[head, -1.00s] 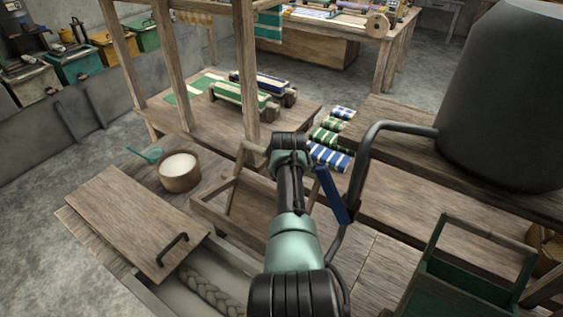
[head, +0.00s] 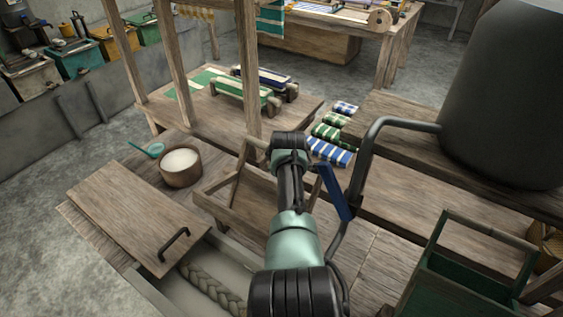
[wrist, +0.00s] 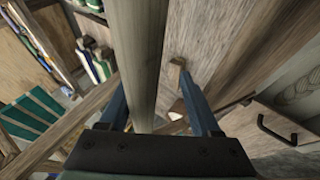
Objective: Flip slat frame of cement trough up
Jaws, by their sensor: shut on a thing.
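A tilted wooden frame (head: 231,178) stands raised over a shallow wooden tray-like base (head: 218,207), left of my arm in the head view. I take it as the slat frame; my arm hides its right part. In the wrist view a long wooden bar (wrist: 139,45) runs between the two blue fingers of my gripper (wrist: 152,88), which is shut on it. The grey cement trough (head: 168,302) is at lower left, with a thick braid (head: 212,288) inside.
A wooden lid (head: 125,205) with a black handle (head: 173,244) partly covers the trough. A bowl of white stuff (head: 181,167) stands behind it. Striped cloth rolls (head: 328,150) lie beyond my gripper. A dark drum (head: 505,95) and a green crate (head: 465,280) stand at right.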

